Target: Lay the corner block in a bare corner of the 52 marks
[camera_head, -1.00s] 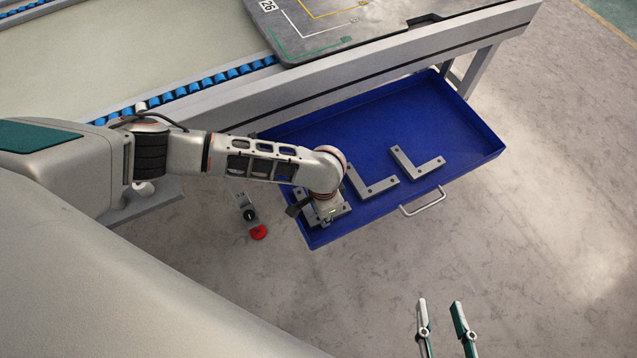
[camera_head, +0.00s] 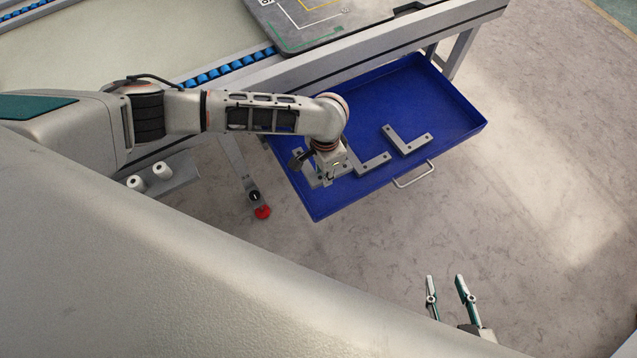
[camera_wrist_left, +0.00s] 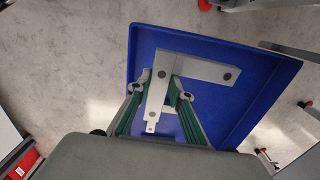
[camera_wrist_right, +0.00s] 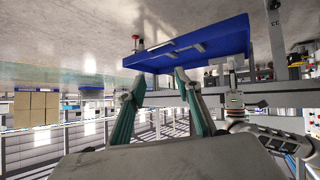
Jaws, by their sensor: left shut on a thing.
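My left gripper (camera_head: 328,174) is over the near left part of the blue drawer (camera_head: 450,95), shut on a grey L-shaped corner block. In the left wrist view this corner block (camera_wrist_left: 203,68) sits between the green fingers (camera_wrist_left: 160,88), gripped by one leg. In the head view the gripper partly covers it. Two more grey corner blocks, a middle one (camera_head: 371,164) and a right one (camera_head: 408,141), lie in the drawer. My right gripper (camera_head: 447,284) is open and empty over the floor. A dark board (camera_head: 290,35) with coloured corner marks is cut off at the top; no 52 is readable.
The drawer, with a metal handle (camera_head: 414,175), is below the bench's grey front rail (camera_head: 350,62). Blue rollers (camera_head: 225,70) run along the bench edge. A caster with a red part (camera_head: 263,212) stands left of the drawer. Floor to the right is clear.

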